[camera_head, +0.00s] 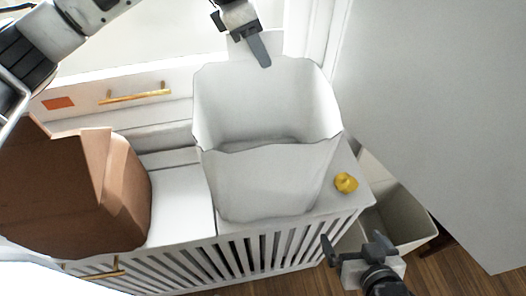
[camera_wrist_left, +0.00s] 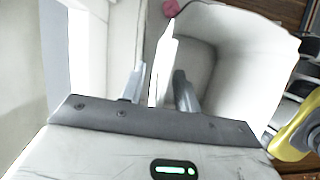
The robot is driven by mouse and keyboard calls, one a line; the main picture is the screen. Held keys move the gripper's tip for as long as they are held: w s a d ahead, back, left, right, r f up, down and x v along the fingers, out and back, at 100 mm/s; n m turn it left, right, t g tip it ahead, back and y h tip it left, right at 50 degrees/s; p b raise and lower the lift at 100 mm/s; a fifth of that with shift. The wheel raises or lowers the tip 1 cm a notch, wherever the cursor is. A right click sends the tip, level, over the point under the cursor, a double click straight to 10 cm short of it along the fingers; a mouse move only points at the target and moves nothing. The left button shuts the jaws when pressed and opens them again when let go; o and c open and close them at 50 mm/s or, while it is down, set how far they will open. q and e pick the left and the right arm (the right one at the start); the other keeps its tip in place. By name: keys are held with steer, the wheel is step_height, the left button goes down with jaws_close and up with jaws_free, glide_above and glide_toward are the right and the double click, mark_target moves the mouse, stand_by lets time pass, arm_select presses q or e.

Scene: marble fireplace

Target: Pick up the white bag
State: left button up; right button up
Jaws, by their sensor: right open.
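The white bag (camera_head: 265,180) is a large open-topped container standing upright on the slatted white cabinet. In the left wrist view, the bag (camera_wrist_left: 235,75) fills much of the right side. My left gripper (camera_head: 245,45) is at its back rim. One finger hangs in front of the rim's inner face. In the left wrist view, my left gripper's fingers (camera_wrist_left: 160,88) lie on either side of a thin white edge. Whether they press on it cannot be told. My right gripper (camera_head: 353,246) is open and empty, in front of the cabinet's right end, apart from the bag.
A brown box (camera_head: 75,190) stands left of the bag on the cabinet (camera_head: 180,205). A small yellow object (camera_head: 346,183) lies right of the bag. A pale open bin (camera_head: 400,215) stands on the wooden floor (camera_head: 450,268). A large pale panel (camera_head: 440,120) bounds the right side.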

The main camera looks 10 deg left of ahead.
arm_select(q)
jaws_close()
stand_by(0.3)
